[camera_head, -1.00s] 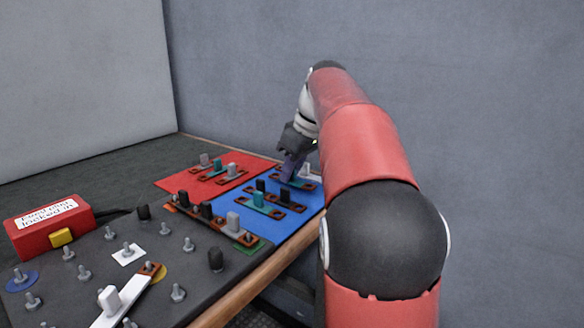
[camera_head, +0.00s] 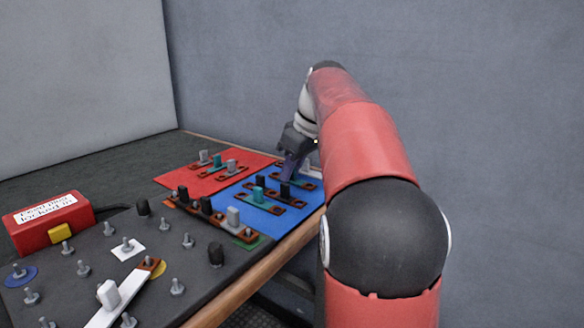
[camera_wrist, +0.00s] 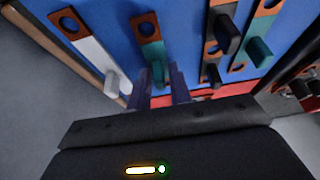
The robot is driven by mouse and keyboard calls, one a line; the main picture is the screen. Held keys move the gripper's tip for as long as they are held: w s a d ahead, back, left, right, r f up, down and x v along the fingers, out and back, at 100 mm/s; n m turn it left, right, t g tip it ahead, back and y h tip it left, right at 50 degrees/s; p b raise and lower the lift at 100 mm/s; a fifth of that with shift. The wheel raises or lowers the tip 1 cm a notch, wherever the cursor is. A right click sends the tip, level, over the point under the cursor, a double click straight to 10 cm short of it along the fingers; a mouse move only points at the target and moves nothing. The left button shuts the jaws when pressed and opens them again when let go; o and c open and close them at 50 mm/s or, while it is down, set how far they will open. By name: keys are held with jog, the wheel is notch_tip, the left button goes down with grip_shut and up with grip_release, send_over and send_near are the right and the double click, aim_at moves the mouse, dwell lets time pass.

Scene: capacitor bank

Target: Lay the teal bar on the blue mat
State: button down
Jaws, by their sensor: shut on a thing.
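The held teal bar (camera_wrist: 151,45) has a copper end with a hole and shows in the wrist view.
On the mat, a white bar (camera_wrist: 90,50) lies left of the held bar in the wrist view. A black bar (camera_wrist: 214,55) and another teal bar (camera_wrist: 259,48) lie right. A red mat (camera_head: 178,180) with several bars and a stud-covered board (camera_head: 205,265) are nearby.

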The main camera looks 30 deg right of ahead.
jog(key=shift+f, duration=0.2)
jog(key=c, duration=1.2)
grip_release()
